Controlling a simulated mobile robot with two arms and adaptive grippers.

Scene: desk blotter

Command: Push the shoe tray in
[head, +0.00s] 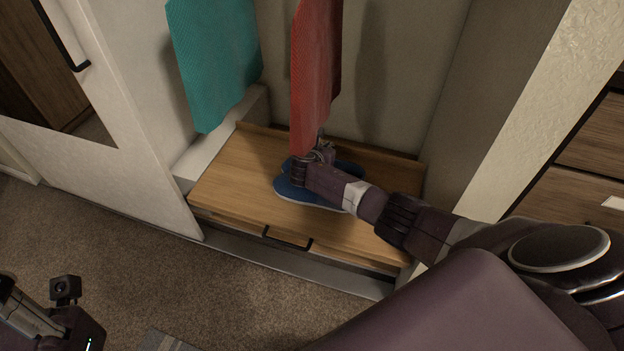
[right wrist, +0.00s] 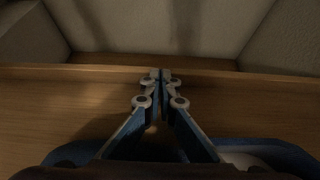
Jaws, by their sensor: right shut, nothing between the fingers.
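The shoe tray (head: 235,185) is a light wooden board with a dark bar handle (head: 287,238) on its front, low in the wardrobe niche. Blue shoes (head: 290,190) lie on its middle, partly covered by my right arm. My right gripper (head: 320,140) is over the back part of the tray, beyond the shoes, partly behind the red cloth. In the right wrist view its fingers (right wrist: 156,76) are shut with nothing between them, in front of the tray's back rim (right wrist: 90,72). I cannot tell if they touch it. Of my left arm, only part shows at the lower left, without fingers.
A red cloth (head: 315,75) and a teal cloth (head: 213,65) hang above the tray. A white door panel (head: 135,160) stands at left and a pale post (head: 550,100) at right. Brown carpet (head: 180,275) is open in front.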

